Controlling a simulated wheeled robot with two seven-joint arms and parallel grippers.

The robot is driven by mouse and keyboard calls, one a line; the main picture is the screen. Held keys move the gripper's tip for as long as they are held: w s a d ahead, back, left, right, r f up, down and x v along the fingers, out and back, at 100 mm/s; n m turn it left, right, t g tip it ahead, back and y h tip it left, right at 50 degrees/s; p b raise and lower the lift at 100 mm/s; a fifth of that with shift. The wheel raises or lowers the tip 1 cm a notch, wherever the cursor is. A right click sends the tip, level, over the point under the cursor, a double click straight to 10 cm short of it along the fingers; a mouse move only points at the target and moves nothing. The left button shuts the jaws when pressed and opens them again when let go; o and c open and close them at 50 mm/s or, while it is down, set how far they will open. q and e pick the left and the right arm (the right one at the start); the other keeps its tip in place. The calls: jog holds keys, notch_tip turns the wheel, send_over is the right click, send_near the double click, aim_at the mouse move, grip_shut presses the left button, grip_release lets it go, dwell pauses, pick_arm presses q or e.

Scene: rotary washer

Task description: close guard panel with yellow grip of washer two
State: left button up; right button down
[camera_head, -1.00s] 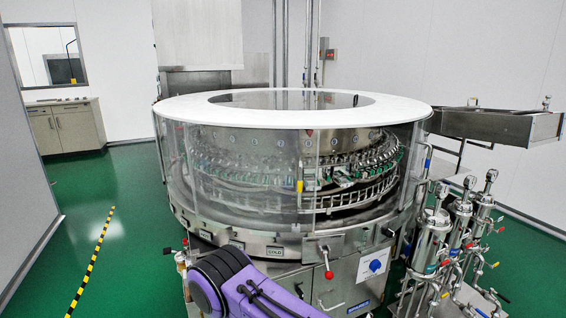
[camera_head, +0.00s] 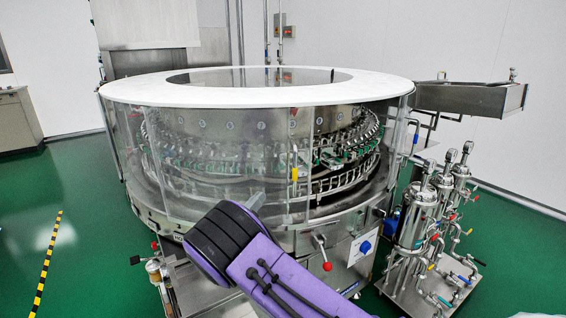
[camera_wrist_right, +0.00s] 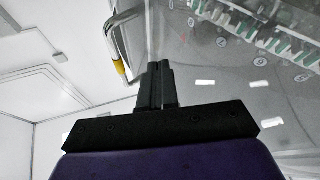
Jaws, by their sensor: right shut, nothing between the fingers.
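The rotary washer (camera_head: 150,90) has clear curved guard panels under its white ring. A small yellow grip (camera_head: 295,173) shows on the front guard. In the right wrist view, a metal bar handle with a yellow part (camera_wrist_right: 120,68) stands out from a clear panel (camera_wrist_right: 215,95). My right gripper (camera_head: 258,199) is in front of the washer, below and left of the yellow grip. In the right wrist view its black fingers (camera_wrist_right: 158,68) are together and empty, just right of the handle; I cannot tell whether they touch it. My left gripper is not in view.
A red-knobbed lever (camera_head: 326,266) and a blue switch (camera_head: 365,247) are on the washer's lower front. Steel filter housings (camera_head: 415,215) with pipes stand at the right, and a metal chute (camera_head: 470,97) juts out behind them. Green floor at the left is open.

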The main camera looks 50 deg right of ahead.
aim_at(283, 153)
jog(key=a+r+m+g+y+b, duration=0.1)
jog(key=a+r+m+g+y, duration=0.1)
jog(key=a+r+m+g, duration=0.35)
jog(key=a+r+m+g+y, duration=0.2)
jog(key=r+m+g+y, duration=0.1)
jog(key=r, duration=0.6)
pick_arm(q)
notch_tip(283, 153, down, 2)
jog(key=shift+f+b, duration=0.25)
jog(key=shift+b, duration=0.2)
pick_arm(e)
jog(key=shift+n, duration=0.25)
jog(key=x, duration=1.4)
jog(key=shift+s, duration=0.1)
